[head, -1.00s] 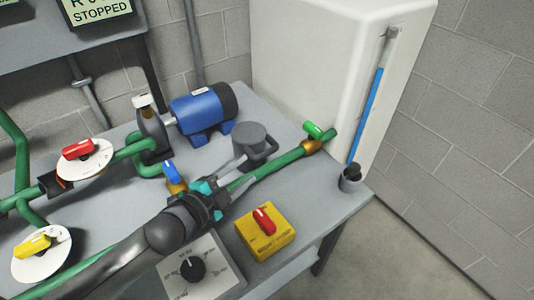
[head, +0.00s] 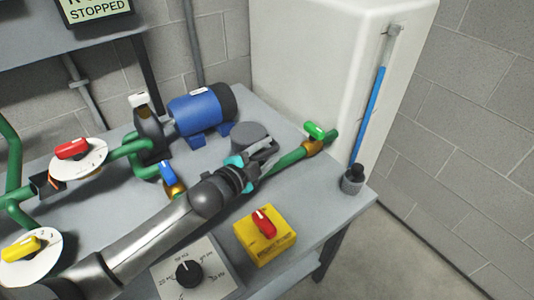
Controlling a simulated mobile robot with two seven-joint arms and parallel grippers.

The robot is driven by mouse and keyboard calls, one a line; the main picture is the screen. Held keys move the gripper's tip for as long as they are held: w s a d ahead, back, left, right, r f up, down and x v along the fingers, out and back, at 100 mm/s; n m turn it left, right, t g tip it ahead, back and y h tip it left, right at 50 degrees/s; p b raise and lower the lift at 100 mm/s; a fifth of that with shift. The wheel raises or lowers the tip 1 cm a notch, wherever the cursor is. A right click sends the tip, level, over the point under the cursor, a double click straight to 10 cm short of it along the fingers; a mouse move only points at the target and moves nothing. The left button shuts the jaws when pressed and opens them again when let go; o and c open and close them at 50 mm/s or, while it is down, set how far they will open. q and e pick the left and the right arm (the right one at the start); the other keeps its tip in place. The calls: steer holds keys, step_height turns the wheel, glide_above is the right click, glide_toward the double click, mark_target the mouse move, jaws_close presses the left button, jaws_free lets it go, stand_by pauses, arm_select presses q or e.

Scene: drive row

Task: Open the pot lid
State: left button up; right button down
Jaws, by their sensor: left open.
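The pot is a short grey cylinder on the green pipe line, behind my left gripper. Its round flat grey lid (head: 249,136) shows from above and looks closed. My left gripper (head: 268,153) is open, with its fingers in front of the pot's lower right side, over the green pipe. The fingers overlap the pot in the picture, and I cannot tell whether they touch it. My gripper and wrist hide much of the pot's front. My right gripper is out of view.
A blue motor (head: 202,112) and pump stand behind left. A blue-handled valve (head: 171,179) is left of my wrist, and a green-handled valve (head: 314,135) is right. A yellow switch box (head: 265,235) and a dial panel (head: 193,274) lie in front. A white tank (head: 310,70) stands behind.

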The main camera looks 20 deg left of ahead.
arm_select(q)
steer(key=shift+c, duration=0.4)
steer(key=shift+s, duration=0.1)
steer(key=c, duration=0.7)
steer(key=shift+f, duration=0.1)
jaws_close()
steer(key=shift+s+f, duration=0.1)
